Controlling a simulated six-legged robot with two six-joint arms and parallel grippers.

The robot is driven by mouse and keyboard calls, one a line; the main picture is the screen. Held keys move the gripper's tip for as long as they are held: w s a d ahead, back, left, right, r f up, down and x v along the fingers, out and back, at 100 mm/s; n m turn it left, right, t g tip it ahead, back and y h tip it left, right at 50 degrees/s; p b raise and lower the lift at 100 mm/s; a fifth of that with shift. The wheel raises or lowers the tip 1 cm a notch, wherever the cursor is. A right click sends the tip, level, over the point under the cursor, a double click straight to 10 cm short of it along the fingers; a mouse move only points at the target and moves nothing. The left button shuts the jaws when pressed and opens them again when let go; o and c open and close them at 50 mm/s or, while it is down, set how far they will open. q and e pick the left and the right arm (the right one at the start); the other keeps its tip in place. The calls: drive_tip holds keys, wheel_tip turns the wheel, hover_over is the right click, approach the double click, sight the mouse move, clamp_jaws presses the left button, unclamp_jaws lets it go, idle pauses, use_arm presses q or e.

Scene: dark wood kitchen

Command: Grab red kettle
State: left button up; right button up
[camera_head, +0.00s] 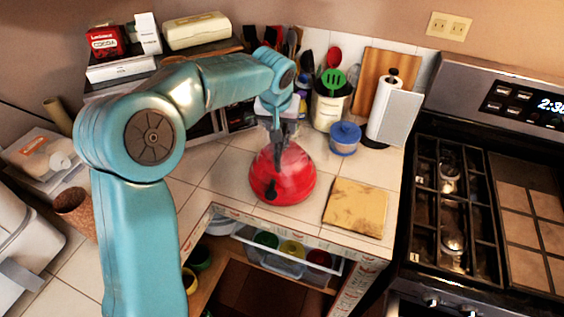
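The red kettle (298,182) stands upright on the tiled counter (228,170), near the counter's front edge. A dark knob or spout end shows low on its near side. My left arm comes in from the left, and my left gripper (279,142) points down at the top of the kettle. Its dark fingers overlap the kettle's upper part and hide the handle area. I cannot tell whether the fingers touch or close around the handle. My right gripper is not in view.
A wooden board (356,207) lies right of the kettle. A blue-lidded container (345,139), a utensil holder (329,107) and a paper towel roll (397,112) stand behind. The stove (456,205) is at right. An open drawer (290,259) is below the counter.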

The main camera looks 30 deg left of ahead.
sight(282, 126)
use_arm(q)
drive_tip(key=p+x, duration=0.1)
drive_tip(key=x, duration=0.1)
drive_tip(key=w+x, duration=0.1)
drive_tip(key=x, duration=0.2)
drive_tip(key=shift+a+p, duration=0.1)
drive_tip(key=shift+p, duration=0.25)
drive_tip(key=shift+s+r, duration=0.15)
drive_tip(key=shift+s, duration=0.15)
drive_tip(key=shift+c, duration=0.6)
drive_tip(key=shift+w, duration=0.15)
clamp_jaws()
